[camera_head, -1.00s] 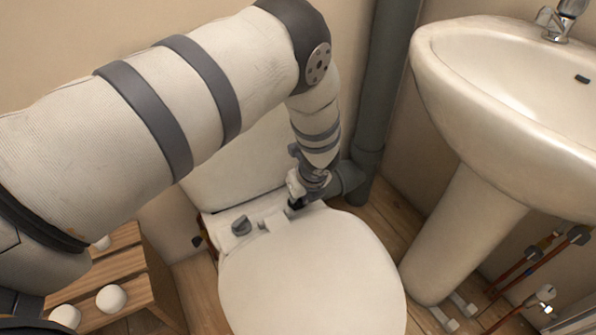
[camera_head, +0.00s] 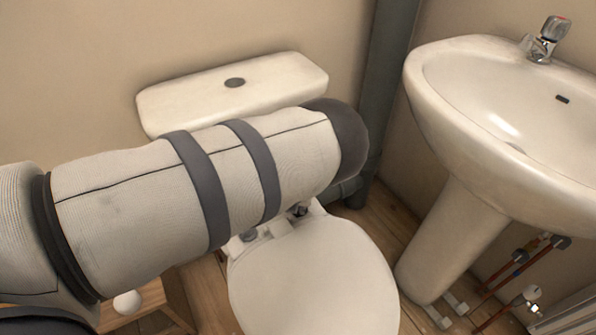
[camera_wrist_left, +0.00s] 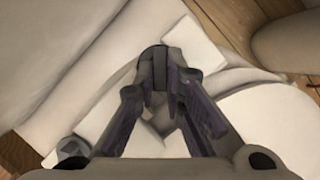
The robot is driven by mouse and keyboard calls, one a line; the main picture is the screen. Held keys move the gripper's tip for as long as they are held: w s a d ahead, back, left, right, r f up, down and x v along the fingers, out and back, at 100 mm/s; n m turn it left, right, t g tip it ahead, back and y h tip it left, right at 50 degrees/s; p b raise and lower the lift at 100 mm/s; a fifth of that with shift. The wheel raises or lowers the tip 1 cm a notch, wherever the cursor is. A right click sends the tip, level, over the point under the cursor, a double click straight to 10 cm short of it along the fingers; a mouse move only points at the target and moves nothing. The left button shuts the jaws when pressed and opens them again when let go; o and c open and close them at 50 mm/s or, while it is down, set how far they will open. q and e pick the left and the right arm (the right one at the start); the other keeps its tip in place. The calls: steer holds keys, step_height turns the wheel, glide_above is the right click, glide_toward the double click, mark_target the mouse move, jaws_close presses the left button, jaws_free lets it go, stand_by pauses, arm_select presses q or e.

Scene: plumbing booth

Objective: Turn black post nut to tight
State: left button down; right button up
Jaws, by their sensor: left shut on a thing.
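My left gripper (camera_wrist_left: 164,80) is closed around the black post nut (camera_wrist_left: 155,58) at the back edge of the toilet seat in the left wrist view. The fingers cover most of the nut, so its angle is unclear. In the head view only a small part of the gripper (camera_head: 298,211) shows below my arm. A second dark grey nut (camera_wrist_left: 66,150) stands free at the lower left of the wrist view; it also shows in the head view (camera_head: 249,235). My right gripper is not in view.
The closed toilet lid (camera_head: 315,280) lies in front of the nuts, and the cistern (camera_head: 180,95) stands behind. A dark pipe (camera_head: 385,110) and the basin (camera_head: 430,90) are to the right. A wooden stool (camera_head: 150,300) is at lower left.

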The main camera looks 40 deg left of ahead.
arm_select(q)
steer(key=shift+s+f, duration=0.15)
steer(key=shift+f, duration=0.05)
stand_by(0.4)
steer(key=c, duration=1.7)
jaws_free()
steer(key=shift+o, duration=0.2)
steer(key=v, duration=0.7)
steer(key=shift+r, duration=0.25)
